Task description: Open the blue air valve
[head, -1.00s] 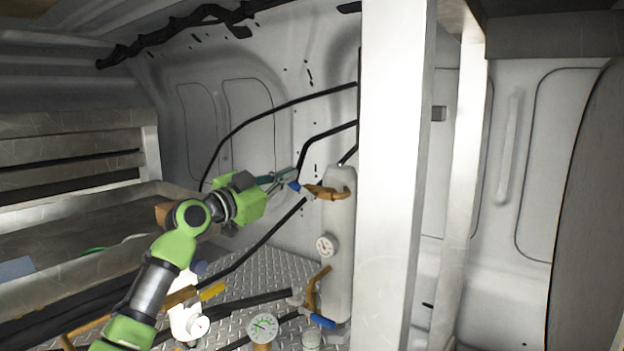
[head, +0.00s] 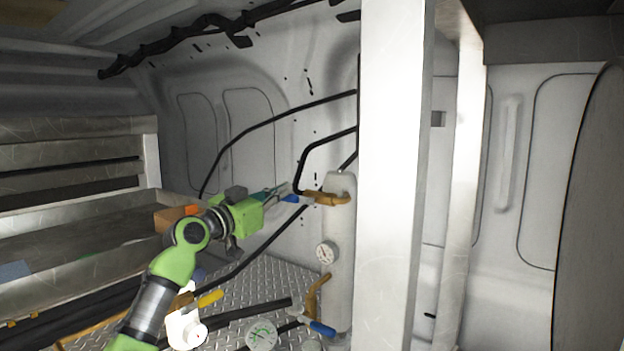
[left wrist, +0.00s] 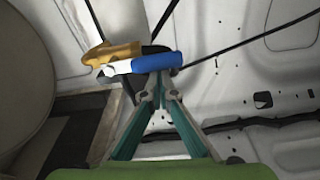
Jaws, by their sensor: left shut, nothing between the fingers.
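The upper valve has a brass body (head: 328,198) on the upright grey cylinder and a blue-tipped handle (head: 290,198). The handle now lies almost level, pointing left. My left gripper (head: 281,189) is shut and empty, with its teal fingers right at the handle's free end. In the left wrist view the blue handle (left wrist: 158,62) crosses just beyond the closed fingertips (left wrist: 154,94), with the brass body (left wrist: 112,53) to its left. Whether the fingertips touch the handle I cannot tell. A second blue handle (head: 322,328) is on a lower brass valve. My right gripper is not in view.
The grey cylinder (head: 338,235) carries a gauge (head: 327,252). A white post (head: 392,180) stands just right of it. Black hoses run along the wall behind. A yellow handle (head: 209,299) and another gauge (head: 261,335) are low down; metal shelving (head: 75,205) is at left.

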